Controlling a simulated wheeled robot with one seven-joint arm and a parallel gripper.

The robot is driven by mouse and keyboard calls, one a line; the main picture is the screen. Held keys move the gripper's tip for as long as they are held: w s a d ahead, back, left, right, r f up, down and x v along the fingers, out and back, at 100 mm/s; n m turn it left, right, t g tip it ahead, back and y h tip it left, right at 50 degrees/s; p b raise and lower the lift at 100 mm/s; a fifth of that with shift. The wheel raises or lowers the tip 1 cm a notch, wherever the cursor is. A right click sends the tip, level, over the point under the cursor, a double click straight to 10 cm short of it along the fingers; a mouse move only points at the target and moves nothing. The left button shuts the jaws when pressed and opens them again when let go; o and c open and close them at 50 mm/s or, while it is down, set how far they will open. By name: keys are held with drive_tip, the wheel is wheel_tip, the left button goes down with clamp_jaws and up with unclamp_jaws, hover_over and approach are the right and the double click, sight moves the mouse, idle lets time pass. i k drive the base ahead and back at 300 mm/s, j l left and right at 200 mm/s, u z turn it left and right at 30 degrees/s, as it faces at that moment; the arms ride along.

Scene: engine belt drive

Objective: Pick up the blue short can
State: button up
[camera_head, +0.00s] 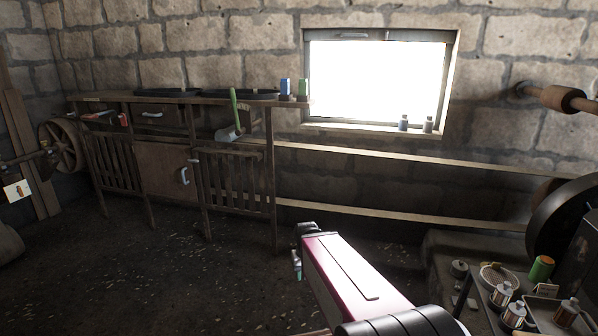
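A small blue can (285,86) stands upright on the right end of the wooden workbench top, by the wall. A darker, greenish can (304,88) stands just right of it. I cannot tell from this distance which exact blue item is the short can; a small dark-blue bottle-like container (403,122) also stands on the window sill. My arm reaches up from the lower right. My gripper (297,264) is at its far end, low over the floor and well in front of the bench, apart from the cans. Its fingers are small and mostly hidden, so their opening is unclear.
The wooden workbench (190,100) runs along the back wall, with a green-handled tool (233,108) hanging at its front. Long belts (390,160) stretch right to a dark wheel (563,218). Bottles and a green can (541,268) crowd the lower right. The middle floor is clear.

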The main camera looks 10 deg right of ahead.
sight(402, 125)
drive_tip(key=i+z, duration=0.3)
drive_tip(key=z, duration=0.15)
drive_tip(key=i+j+z, duration=0.15)
drive_tip(key=z, duration=0.35)
drive_tip(key=i+j+z, duration=0.25)
drive_tip(key=z, duration=0.2)
drive_tip(key=i, duration=0.1)
